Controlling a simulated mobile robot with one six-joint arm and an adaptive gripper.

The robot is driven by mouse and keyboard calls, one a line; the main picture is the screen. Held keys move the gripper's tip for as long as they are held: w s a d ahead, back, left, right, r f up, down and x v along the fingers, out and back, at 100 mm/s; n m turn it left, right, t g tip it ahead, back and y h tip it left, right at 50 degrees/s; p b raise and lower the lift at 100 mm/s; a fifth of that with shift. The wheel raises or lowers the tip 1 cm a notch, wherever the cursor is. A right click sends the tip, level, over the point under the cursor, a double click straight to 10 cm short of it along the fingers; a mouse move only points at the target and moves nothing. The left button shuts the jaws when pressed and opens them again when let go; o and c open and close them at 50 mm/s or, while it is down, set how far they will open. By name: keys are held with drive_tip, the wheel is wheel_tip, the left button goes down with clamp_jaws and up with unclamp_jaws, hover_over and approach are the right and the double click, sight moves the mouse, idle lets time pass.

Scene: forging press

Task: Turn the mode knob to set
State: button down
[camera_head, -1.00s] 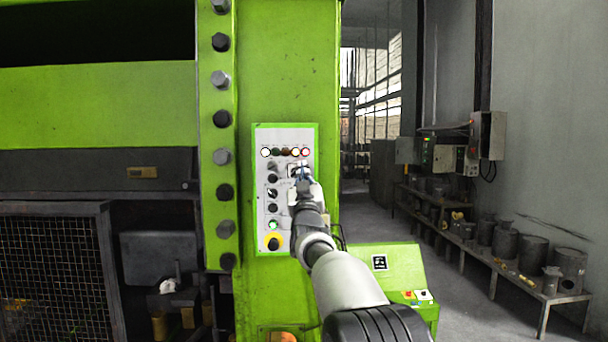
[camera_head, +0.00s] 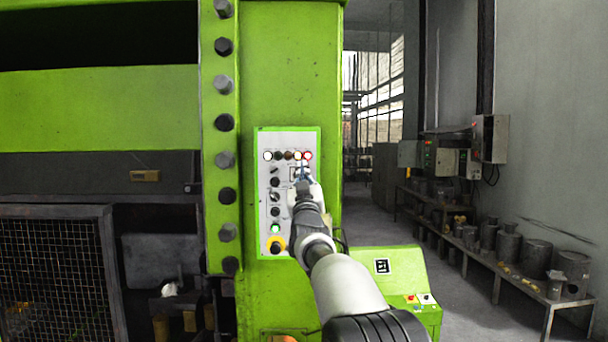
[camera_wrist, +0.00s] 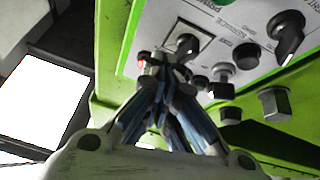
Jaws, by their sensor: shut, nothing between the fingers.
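The control panel (camera_head: 264,230) is pale with several lamps, buttons and knobs on the green press column. A dark knob (camera_wrist: 187,43) on a square grey plate sits just beyond my fingertips in the wrist view. A larger black selector knob (camera_wrist: 286,38) with a pale pointer line is further right; its lettering is cut off. I cannot read which one is marked as the mode knob. My gripper (camera_wrist: 165,68) is shut and empty, its fingertips close to the plate; contact cannot be told. In the head view my gripper (camera_head: 303,180) hides the panel's right part.
A green pedestal box (camera_head: 400,285) stands at lower right. A bench with metal cylinders (camera_head: 536,257) lines the right wall. The aisle floor (camera_head: 375,215) is clear.

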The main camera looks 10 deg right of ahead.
drive_tip(key=shift+a+r, duration=0.15)
drive_tip(key=shift+s+b, duration=0.15)
drive_tip(key=shift+b, duration=0.35)
drive_tip(key=s+a+b, duration=0.1)
drive_tip(key=s+b, duration=0.7)
drive_tip(key=b, duration=0.1)
drive_tip(key=shift+a, duration=0.1)
idle(0.4)
